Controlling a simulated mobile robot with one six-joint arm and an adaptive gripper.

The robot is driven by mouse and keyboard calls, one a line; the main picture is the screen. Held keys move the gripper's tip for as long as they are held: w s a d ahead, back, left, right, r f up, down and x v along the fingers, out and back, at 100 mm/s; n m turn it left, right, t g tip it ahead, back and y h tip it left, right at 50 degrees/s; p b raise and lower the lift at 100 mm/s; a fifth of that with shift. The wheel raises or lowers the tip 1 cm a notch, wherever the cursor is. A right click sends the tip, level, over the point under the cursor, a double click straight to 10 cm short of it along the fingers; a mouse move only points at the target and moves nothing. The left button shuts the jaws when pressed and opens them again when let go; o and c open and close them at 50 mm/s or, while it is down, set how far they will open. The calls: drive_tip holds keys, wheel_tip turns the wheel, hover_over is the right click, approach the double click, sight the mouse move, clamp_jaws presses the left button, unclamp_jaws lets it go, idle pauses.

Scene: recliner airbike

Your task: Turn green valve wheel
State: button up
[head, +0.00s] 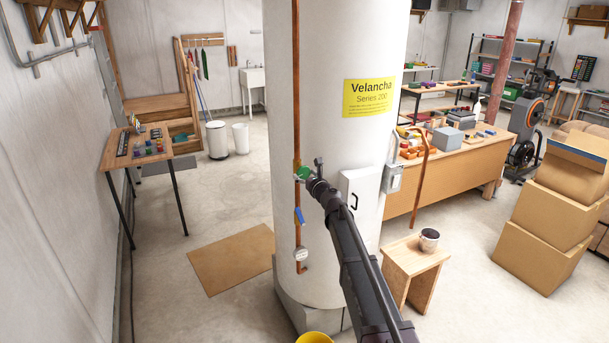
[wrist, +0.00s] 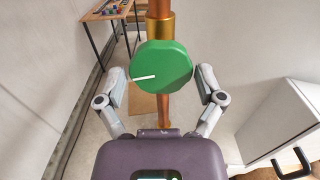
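The green valve wheel (head: 301,174) is on a vertical copper pipe (head: 297,90) in front of the white tank (head: 335,45). In the wrist view the wheel (wrist: 165,65) is a faceted green knob with a white line pointing left, near horizontal. My gripper (wrist: 162,78) is open, with one finger on each side of the wheel. Small gaps seem to show between the fingertips and the wheel's rim; depth is hard to tell. In the head view my gripper (head: 311,179) is at the wheel and partly hides it.
A white box (head: 360,195) with a black handle is on the tank, right of my gripper. A wooden stool (head: 412,265) stands at right.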

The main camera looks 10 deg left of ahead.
idle(0.4)
drive_tip(key=shift+v, duration=2.5)
drive_tip(key=m, duration=0.3)
drive_tip(key=s+d+m, duration=0.1)
drive_tip(key=m, duration=0.3)
drive_tip(key=s+m, duration=0.1)
drive_tip(key=m, duration=0.3)
drive_tip(key=shift+s+d, duration=0.2)
drive_tip(key=shift+d, duration=0.15)
drive_tip(key=shift+w, duration=0.15)
drive_tip(key=shift+x, duration=3.9)
